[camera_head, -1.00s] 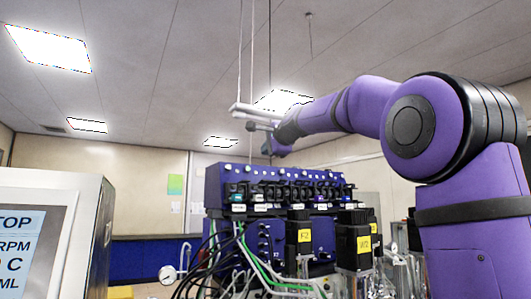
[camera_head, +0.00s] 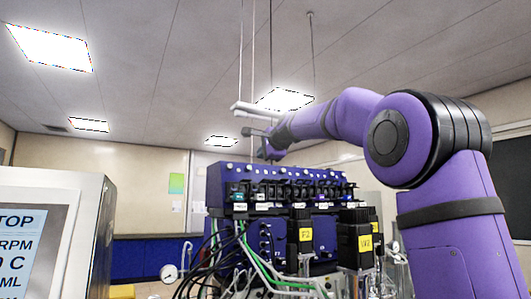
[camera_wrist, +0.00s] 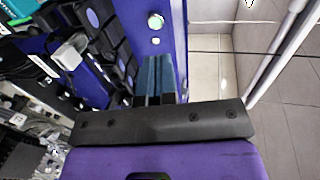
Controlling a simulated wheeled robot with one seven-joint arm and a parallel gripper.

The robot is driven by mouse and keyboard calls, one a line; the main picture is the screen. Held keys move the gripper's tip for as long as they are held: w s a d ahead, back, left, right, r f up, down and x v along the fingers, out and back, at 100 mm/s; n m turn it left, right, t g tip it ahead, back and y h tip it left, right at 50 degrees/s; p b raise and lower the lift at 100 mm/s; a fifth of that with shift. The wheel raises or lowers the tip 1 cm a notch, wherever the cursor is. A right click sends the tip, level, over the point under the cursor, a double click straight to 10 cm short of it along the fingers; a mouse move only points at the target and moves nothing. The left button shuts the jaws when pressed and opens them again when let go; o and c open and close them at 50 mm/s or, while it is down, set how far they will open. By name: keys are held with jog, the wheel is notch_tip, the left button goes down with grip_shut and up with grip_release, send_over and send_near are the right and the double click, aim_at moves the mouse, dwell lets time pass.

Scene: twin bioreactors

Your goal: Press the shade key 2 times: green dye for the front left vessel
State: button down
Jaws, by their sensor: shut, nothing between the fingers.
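My gripper (camera_head: 270,148) is above the top of the blue cabinet (camera_head: 222,182) in the head view, where its fingers are too small to read. In the wrist view its fingers (camera_wrist: 154,78) are shut and empty, and point at the blue panel (camera_wrist: 172,15). A round, pale green-lit button (camera_wrist: 155,21) and a smaller white one (camera_wrist: 155,41) sit on that panel beyond the fingertips. I see no gap closed between fingers and buttons. I cannot tell which control is the shade key. The front left vessel cannot be made out.
Black motor heads with yellow labels (camera_head: 299,236) (camera_head: 354,243) stand before the cabinet among cables and tubes. A row of dark pump heads lines the cabinet front. A grey console with a screen (camera_head: 20,245) stands at left. Thin vertical rods hang behind my gripper.

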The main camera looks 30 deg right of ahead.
aim_at(249, 166)
jog(key=shift+x, duration=3.35)
jog(key=shift+w+f, duration=0.1)
jog(key=shift+w, duration=0.25)
jog(key=shift+w+f, duration=0.1)
jog(key=shift+w, duration=0.2)
jog(key=shift+w+f, duration=0.2)
jog(key=shift+w, duration=0.45)
jog(key=shift+v, duration=1.4)
jog(key=v, duration=0.6)
